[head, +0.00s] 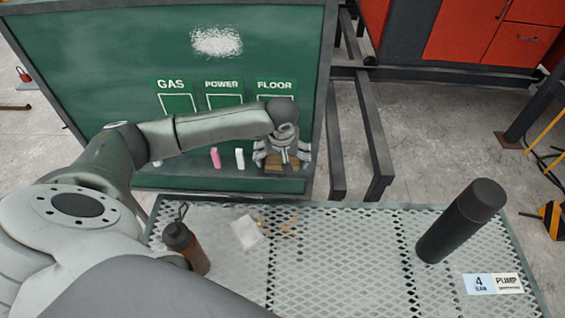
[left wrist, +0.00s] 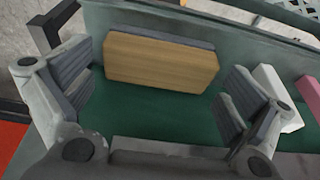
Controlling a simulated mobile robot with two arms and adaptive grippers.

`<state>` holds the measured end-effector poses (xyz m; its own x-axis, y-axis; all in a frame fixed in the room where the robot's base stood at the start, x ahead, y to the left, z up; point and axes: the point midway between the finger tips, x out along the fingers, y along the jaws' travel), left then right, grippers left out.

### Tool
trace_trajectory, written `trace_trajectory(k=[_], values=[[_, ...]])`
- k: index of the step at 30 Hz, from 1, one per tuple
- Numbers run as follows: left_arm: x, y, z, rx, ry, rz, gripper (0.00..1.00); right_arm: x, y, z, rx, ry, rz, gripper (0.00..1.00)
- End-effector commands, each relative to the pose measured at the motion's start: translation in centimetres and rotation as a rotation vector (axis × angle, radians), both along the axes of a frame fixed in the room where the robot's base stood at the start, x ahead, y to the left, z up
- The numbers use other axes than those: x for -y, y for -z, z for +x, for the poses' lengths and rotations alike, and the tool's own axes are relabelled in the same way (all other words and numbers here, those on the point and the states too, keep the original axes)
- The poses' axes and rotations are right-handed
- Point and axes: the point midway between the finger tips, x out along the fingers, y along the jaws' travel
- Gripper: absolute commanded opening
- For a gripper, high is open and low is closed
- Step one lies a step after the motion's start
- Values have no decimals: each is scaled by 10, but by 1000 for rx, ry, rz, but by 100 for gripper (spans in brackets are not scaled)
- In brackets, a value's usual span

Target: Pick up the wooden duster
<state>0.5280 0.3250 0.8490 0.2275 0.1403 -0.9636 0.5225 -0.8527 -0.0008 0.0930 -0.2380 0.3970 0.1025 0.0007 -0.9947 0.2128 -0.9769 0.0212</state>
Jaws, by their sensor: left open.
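The wooden duster (left wrist: 160,62) is a tan wooden block with a grey strip along one long edge. In the left wrist view it lies on the green ledge between the two fingers. In the head view the duster (head: 274,162) shows partly below my left gripper (head: 283,158), at the right end of the board's ledge. My left gripper (left wrist: 158,100) is open, with one finger beyond each end of the duster. A gap shows between the fingers and the block. My right gripper is in neither view.
On the ledge to the left stand a white chalk (head: 239,158) and a pink chalk (head: 215,158). The green board (head: 110,60) rises behind. In front, a mesh table (head: 340,250) carries a brown bottle (head: 186,248) and a dark cylinder (head: 460,222).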

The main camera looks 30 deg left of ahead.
Motion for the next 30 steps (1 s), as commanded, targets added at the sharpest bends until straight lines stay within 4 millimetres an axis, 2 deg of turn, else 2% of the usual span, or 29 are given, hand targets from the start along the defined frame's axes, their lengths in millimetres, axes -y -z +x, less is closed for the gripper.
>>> trace_trajectory(k=[7, 15, 24, 30], values=[[0, 2, 1, 0, 0, 0, 100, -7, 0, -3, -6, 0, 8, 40], [0, 2, 1, 0, 0, 0, 65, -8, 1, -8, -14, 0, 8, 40], [0, 0, 1, 1, 0, 0, 65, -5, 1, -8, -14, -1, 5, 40], [0, -15, 2, 4, 1, -1, 65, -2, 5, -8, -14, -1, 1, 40]])
